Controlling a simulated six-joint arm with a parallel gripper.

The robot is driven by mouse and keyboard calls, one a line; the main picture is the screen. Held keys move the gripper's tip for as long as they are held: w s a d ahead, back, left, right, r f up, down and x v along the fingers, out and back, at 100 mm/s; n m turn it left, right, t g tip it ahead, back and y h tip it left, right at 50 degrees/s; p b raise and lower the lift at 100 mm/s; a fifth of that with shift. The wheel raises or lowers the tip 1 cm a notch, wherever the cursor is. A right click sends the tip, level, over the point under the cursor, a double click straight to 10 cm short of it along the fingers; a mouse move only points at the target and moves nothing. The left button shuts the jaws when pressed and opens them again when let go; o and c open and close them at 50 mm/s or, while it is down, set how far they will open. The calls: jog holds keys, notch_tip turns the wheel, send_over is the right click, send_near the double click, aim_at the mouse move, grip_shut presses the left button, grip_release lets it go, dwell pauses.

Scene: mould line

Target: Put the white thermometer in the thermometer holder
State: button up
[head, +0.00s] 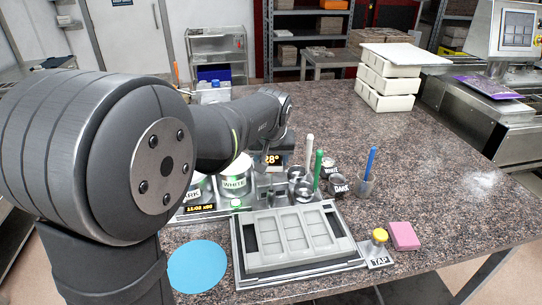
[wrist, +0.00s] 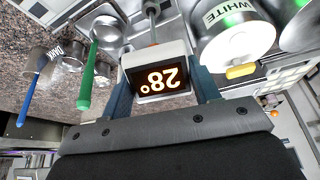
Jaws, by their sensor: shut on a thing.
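The white thermometer (wrist: 158,55) sits between the two fingers of my gripper (wrist: 163,88) in the wrist view, its lit display reading 28°. The gripper is shut on its white body, and a thin grey stem runs from it toward the top edge. In the head view the thermometer's display (head: 271,159) shows below the end of my arm, above the metal tray of tools. I cannot clearly make out the thermometer holder; small grey metal parts stand below the display, partly hidden. The stem's tip is not clear.
A pot marked WHITE (head: 235,178) stands close left of the thermometer. Metal cups (head: 300,188), a green-handled tool (head: 318,168) and a blue-handled tool (head: 371,160) stand at its right. A grey mould (head: 294,232) lies in front.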

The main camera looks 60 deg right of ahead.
aim_at(271, 174)
jog(key=shift+f, duration=3.35)
jog(key=o, duration=1.5)
jog(key=shift+o, duration=0.2)
jog(key=shift+r, duration=0.1)
jog(key=shift+r, duration=3.4)
jog(key=shift+f, duration=3.5)
